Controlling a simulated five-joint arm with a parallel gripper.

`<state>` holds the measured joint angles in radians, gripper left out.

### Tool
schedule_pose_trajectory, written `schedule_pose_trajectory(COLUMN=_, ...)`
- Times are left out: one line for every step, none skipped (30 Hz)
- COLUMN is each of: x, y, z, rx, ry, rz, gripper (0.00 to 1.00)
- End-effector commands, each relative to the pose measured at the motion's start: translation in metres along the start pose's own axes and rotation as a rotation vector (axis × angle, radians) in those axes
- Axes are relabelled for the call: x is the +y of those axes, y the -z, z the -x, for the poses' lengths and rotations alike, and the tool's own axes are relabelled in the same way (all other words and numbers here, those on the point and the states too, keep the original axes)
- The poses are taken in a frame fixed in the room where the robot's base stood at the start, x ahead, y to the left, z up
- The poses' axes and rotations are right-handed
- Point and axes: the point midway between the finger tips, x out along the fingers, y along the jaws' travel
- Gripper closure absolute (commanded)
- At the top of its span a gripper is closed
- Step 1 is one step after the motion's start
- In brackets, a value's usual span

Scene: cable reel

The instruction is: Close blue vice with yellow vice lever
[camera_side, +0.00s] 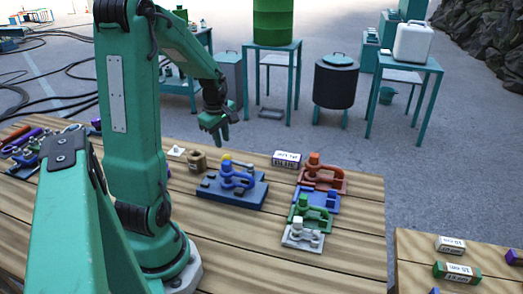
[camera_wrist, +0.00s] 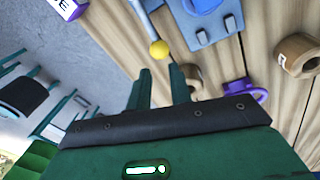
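The blue vice (camera_side: 234,192) sits on the wooden table in the side view. Part of its blue body (camera_wrist: 214,30) shows at the top of the wrist view. The yellow vice lever shows in the wrist view as a yellow ball (camera_wrist: 159,49) on a grey rod; in the side view its ball (camera_side: 226,157) is small behind the vice. My gripper (camera_side: 217,142) is above and behind the vice, pointing down. In the wrist view my gripper (camera_wrist: 160,72) has its two fingers apart with nothing between them. The ball appears just past the fingertips; the exact distance is unclear.
A brown ring (camera_side: 196,160) and a labelled block (camera_side: 286,159) stand near the vice. Orange (camera_side: 323,178), green (camera_side: 312,219) and white (camera_side: 302,235) clamps are to its right. A purple loop-shaped part (camera_wrist: 246,91) shows in the wrist view. Table in front of the vice is clear.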

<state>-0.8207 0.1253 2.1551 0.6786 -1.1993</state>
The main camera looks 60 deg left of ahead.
Motion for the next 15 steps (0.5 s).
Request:
schedule_pose_trajectory(x=-0.001, y=-0.001, z=0.001, rx=0.001, ry=-0.002, rz=-0.015, gripper=0.9)
schedule_pose_trajectory(x=-0.002, y=-0.001, z=0.002, rx=0.001, ry=-0.004, rz=-0.026, gripper=0.95)
schedule_pose_trajectory(x=-0.003, y=-0.002, z=0.004, rx=0.002, ry=-0.006, rz=-0.047, gripper=1.0)
schedule_pose_trajectory(x=-0.004, y=-0.002, z=0.005, rx=0.003, ry=-0.008, rz=-0.065, gripper=1.0)
schedule_pose_trajectory(x=-0.005, y=-0.003, z=0.006, rx=0.004, ry=-0.01, rz=-0.088, gripper=1.0)
schedule_pose_trajectory(x=-0.007, y=-0.004, z=0.009, rx=0.005, ry=-0.013, rz=-0.122, gripper=1.0)
schedule_pose_trajectory(x=-0.009, y=-0.005, z=0.011, rx=0.007, ry=-0.016, rz=-0.151, gripper=1.0)
schedule_pose_trajectory(x=-0.011, y=-0.006, z=0.012, rx=0.009, ry=-0.019, rz=-0.182, gripper=1.0)
schedule_pose_trajectory(x=-0.013, y=-0.007, z=0.015, rx=0.011, ry=-0.024, rz=-0.229, gripper=1.0)
schedule_pose_trajectory(x=-0.016, y=-0.009, z=0.018, rx=0.013, ry=-0.027, rz=-0.267, gripper=1.0)
schedule_pose_trajectory(x=-0.018, y=-0.01, z=0.019, rx=0.015, ry=-0.03, rz=-0.306, gripper=1.0)
schedule_pose_trajectory(x=-0.021, y=-0.011, z=0.023, rx=0.019, ry=-0.035, rz=-0.361, gripper=1.0)
schedule_pose_trajectory(x=-0.024, y=-0.013, z=0.025, rx=0.022, ry=-0.038, rz=-0.403, gripper=1.0)
schedule_pose_trajectory(x=-0.027, y=-0.014, z=0.027, rx=0.025, ry=-0.042, rz=-0.446, gripper=1.0)
schedule_pose_trajectory(x=-0.03, y=-0.016, z=0.03, rx=0.03, ry=-0.046, rz=-0.503, gripper=1.0)
